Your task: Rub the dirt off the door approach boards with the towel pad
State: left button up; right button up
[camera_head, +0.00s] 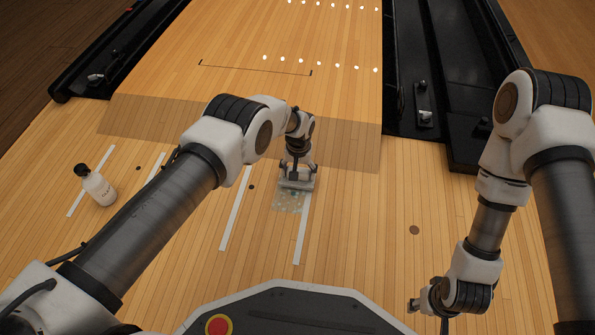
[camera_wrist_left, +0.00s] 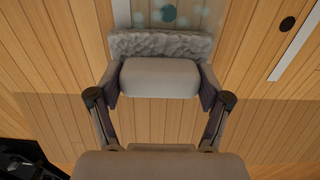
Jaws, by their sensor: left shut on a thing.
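My left gripper (camera_head: 298,173) is over the boards (camera_head: 345,225) near the middle of the head view, shut on the grey towel pad (camera_head: 296,184). In the left wrist view the pad (camera_wrist_left: 160,44) has a rough grey face below a smooth block held between the fingers.
A white bottle (camera_head: 101,191) with a dark cap stands on the boards at the left. White strips (camera_head: 236,210) and dark dots mark the floor. A darker band (camera_head: 345,145) crosses the lane behind the gripper. Black gutters (camera_head: 405,80) flank the lane. Boards right of the patch are clear.

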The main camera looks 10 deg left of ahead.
pick_arm(q)
notch_tip(320, 180, up, 6)
jog(key=p, duration=0.3)
jog(key=shift+r+p, duration=0.2)
jog(key=shift+p, duration=0.2)
jog(key=shift+f, duration=0.1)
jog(key=shift+w, duration=0.1)
